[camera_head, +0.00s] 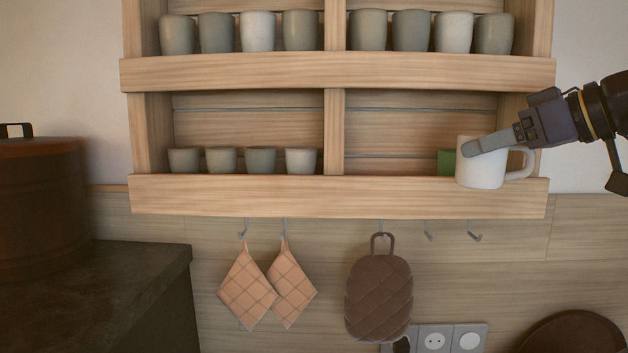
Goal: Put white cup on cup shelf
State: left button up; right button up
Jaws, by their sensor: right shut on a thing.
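The white cup (481,172) is upright in front of the right end of the lower shelf, with its handle to the right. It overlaps the front board of the wooden cup shelf (240,196) in the picture; I cannot tell whether it touches it. My right gripper (478,146) comes in from the right and is shut on the cup near its rim. One finger shows across the cup's outer side; the other is hidden. My left gripper is not in view.
A green block (447,162) stands on the lower shelf just left of the cup. Small cups (262,160) fill the lower left bay, and larger cups (411,31) line the upper shelf. The lower right bay is mostly bare. Quilted potholders (247,287) and a brown mitt (379,299) hang below.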

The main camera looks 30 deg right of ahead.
jog(key=w, duration=0.2)
jog(key=shift+w+a, duration=0.25)
jog(key=shift+w, duration=0.15)
jog(key=w+a, duration=0.1)
jog(key=w, duration=0.3)
jog(key=w+a, duration=0.1)
jog(key=w, duration=0.4)
jog(key=w+a+p, duration=0.1)
jog(key=w, duration=0.3)
jog(key=shift+w+a, duration=0.1)
jog(key=shift+w, duration=0.15)
jog(key=shift+w+a, duration=0.3)
jog(key=shift+w, duration=0.65)
jog(key=shift+w+f, duration=0.1)
jog(key=shift+f, duration=0.05)
jog(key=shift+s+f, duration=0.2)
jog(key=shift+f, duration=0.35)
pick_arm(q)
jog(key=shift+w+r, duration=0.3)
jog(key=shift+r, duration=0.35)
pick_arm(e)
jog(key=shift+f, duration=1)
jog(key=shift+w, duration=0.1)
jog(key=shift+f, duration=0.2)
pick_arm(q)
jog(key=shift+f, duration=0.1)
pick_arm(e)
jog(key=o, duration=1.2)
